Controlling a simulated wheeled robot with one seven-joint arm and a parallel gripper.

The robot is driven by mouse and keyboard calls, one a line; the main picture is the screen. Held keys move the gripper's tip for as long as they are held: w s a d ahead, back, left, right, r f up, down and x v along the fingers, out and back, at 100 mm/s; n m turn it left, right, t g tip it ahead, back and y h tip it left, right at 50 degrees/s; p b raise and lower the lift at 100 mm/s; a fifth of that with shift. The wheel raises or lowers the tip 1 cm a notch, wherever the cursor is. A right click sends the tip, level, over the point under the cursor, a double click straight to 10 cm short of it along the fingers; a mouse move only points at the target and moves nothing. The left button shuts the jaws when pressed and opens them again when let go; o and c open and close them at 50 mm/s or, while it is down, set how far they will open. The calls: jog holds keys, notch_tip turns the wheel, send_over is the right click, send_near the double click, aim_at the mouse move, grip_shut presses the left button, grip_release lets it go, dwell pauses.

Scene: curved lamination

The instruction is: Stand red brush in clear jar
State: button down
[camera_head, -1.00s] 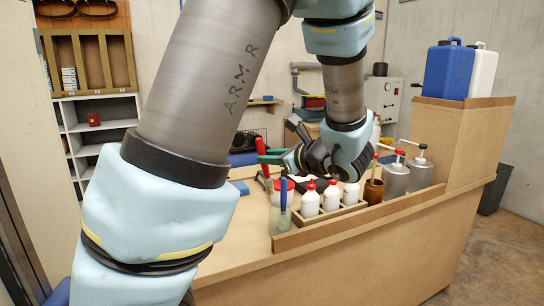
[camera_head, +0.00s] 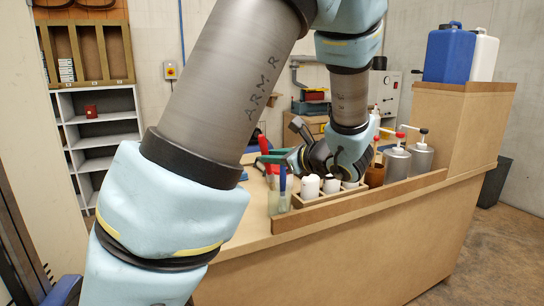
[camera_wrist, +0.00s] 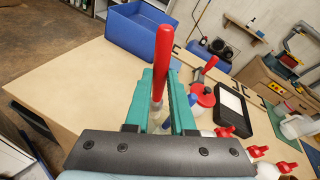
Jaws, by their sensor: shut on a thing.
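My gripper (camera_wrist: 164,98) is shut on the red brush (camera_wrist: 163,55), between its two green fingers. In the wrist view the red handle points up past the fingertips, and a pale lower part shows between the fingers. In the head view my gripper (camera_head: 270,158) is above the bench's near-left corner. The clear jar (camera_head: 279,204) stands there, at the left end of the bottle rack, with a blue handle (camera_head: 282,182) upright in it. The brush's lower end is hard to make out, so I cannot tell whether it is inside the jar.
White bottles (camera_head: 310,187) stand in a wooden rack (camera_head: 360,203) right of the jar, close below my wrist. A red-lidded pot (camera_wrist: 203,95), a black-edged white pad (camera_wrist: 231,108) and a blue bin (camera_wrist: 130,40) are on the bench. Pump cans (camera_head: 397,163) stand farther right.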

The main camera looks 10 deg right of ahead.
aim_at(271, 170)
jog(key=shift+w+d+f+b, duration=0.15)
jog(key=shift+f+b, duration=0.25)
jog(key=shift+f, duration=0.4)
jog(key=shift+w+d+f+b, duration=0.15)
jog(key=shift+f+b, duration=0.25)
jog(key=shift+f, duration=0.4)
jog(key=shift+d+f+b, duration=0.25)
jog(key=shift+f+b, duration=0.15)
jog(key=shift+f, duration=0.4)
jog(key=c, duration=1.1)
grip_release()
jog(key=shift+w, duration=0.1)
jog(key=o, duration=0.4)
jog(key=shift+r, duration=0.1)
jog(key=shift+r, duration=0.1)
jog(key=b+v, duration=0.1)
jog(key=v, duration=0.9)
jog(key=shift+s+d+r, duration=0.1)
jog(key=shift+s+d, duration=0.15)
jog(key=shift+s, duration=0.05)
